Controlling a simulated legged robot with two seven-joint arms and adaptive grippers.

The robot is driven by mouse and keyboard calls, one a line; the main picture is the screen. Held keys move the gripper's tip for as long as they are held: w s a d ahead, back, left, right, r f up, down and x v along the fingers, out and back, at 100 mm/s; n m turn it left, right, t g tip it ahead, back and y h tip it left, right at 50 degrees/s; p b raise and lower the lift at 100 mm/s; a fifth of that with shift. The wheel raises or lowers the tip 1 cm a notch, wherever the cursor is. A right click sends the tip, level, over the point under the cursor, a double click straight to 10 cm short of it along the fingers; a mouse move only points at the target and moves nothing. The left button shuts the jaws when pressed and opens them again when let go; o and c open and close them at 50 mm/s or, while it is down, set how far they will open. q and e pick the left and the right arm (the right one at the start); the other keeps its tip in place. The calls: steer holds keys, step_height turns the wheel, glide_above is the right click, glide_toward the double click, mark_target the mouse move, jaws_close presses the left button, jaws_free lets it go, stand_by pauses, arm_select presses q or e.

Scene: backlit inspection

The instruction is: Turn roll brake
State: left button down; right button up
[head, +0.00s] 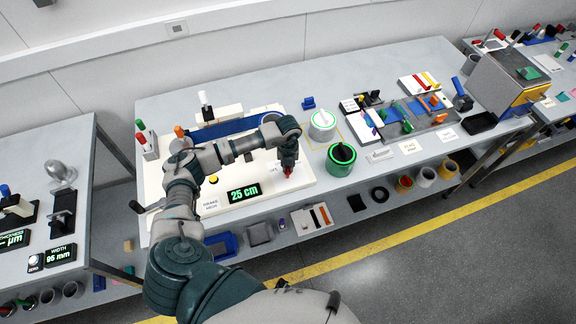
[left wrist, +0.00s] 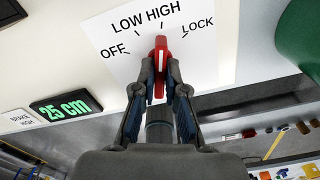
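The roll brake knob (left wrist: 161,52) is a red lever with a white stripe, on a white dial plate (left wrist: 205,65) marked OFF, LOW, HIGH and LOCK. In the left wrist view its tip points at the HIGH mark. My left gripper (left wrist: 161,78) has one finger on each side of the knob, close against it, and appears shut on it. In the head view the left gripper (head: 288,171) reaches down over the front of the white panel, and the red knob is mostly hidden. My right gripper is not in view.
A display (head: 243,193) reads 25 cm; a small label (left wrist: 19,121) beside it reads BRAKE HIGH. A green-rimmed dark container (head: 341,166) and a white-topped one (head: 322,126) stand right of the panel. Clamps and tools lie further right. A shelf below holds parts.

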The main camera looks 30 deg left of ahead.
arm_select(q)
steer(key=shift+m, duration=0.3)
steer(key=m+b, duration=0.2)
steer(key=m, duration=0.2)
steer(key=shift+a+b, duration=0.1)
steer(key=shift+b, duration=0.3)
steer(key=shift+m+b, duration=0.75)
steer(key=shift+m, duration=0.85)
steer(key=shift+r, duration=0.1)
steer(key=shift+w, duration=0.1)
steer(key=c, duration=1.2)
jaws_free()
